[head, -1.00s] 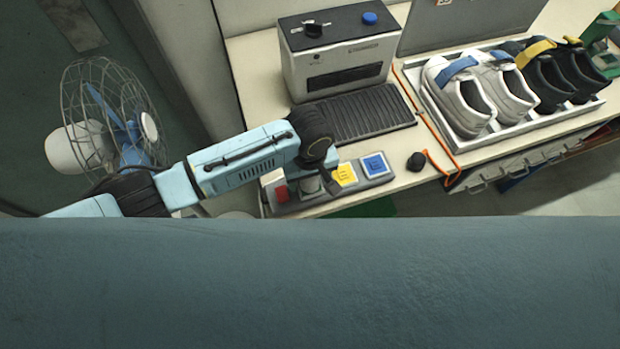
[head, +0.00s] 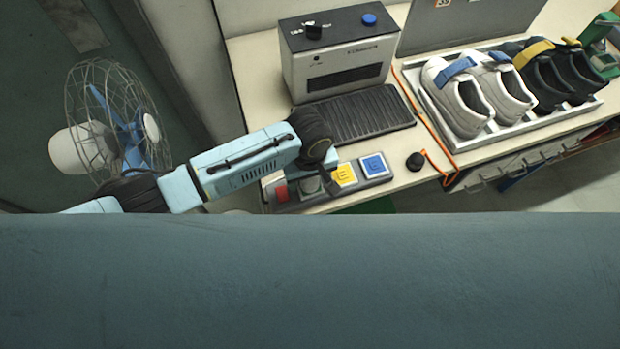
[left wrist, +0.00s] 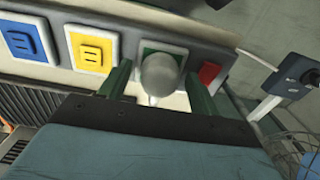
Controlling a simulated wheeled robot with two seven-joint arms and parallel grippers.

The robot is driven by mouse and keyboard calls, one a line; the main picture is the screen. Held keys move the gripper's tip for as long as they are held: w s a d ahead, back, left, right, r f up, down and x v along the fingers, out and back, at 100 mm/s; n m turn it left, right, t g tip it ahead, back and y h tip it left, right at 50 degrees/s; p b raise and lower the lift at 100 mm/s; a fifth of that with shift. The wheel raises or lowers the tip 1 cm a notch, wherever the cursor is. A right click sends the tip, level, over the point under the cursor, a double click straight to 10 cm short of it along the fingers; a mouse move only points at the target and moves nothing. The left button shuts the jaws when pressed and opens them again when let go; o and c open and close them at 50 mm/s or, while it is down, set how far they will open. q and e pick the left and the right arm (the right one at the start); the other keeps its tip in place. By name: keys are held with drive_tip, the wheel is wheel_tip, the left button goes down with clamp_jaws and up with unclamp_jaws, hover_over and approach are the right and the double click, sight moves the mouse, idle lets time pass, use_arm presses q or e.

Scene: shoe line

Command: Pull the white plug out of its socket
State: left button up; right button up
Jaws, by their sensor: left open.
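The white plug (left wrist: 158,72) is a rounded pale body in the green socket (left wrist: 147,50) of a power strip (left wrist: 220,45). My left gripper (left wrist: 157,80) is open, with one green finger on each side of the plug. I cannot tell whether either finger touches it. In the head view, my left gripper (head: 324,183) is low over the strip (head: 282,207), and the plug (head: 309,185) is partly hidden by it. My right gripper is not in view.
A yellow socket (left wrist: 91,47) and a blue socket (left wrist: 25,39) sit on one side, a red switch (left wrist: 209,73) on the other. A grey machine (head: 338,62), a shoe tray (head: 497,143), an orange cord (head: 430,130) and a black knob (head: 415,161) lie beyond. A fan (head: 115,130) stands left.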

use_arm(q)
drive_tip(key=shift+c, duration=0.3)
drive_tip(key=c, duration=1.2)
drive_tip(key=shift+r+p, duration=2.05)
drive_tip(key=shift+p, duration=0.3)
drive_tip(key=shift+c, duration=0.3)
drive_tip(key=shift+r, duration=0.95)
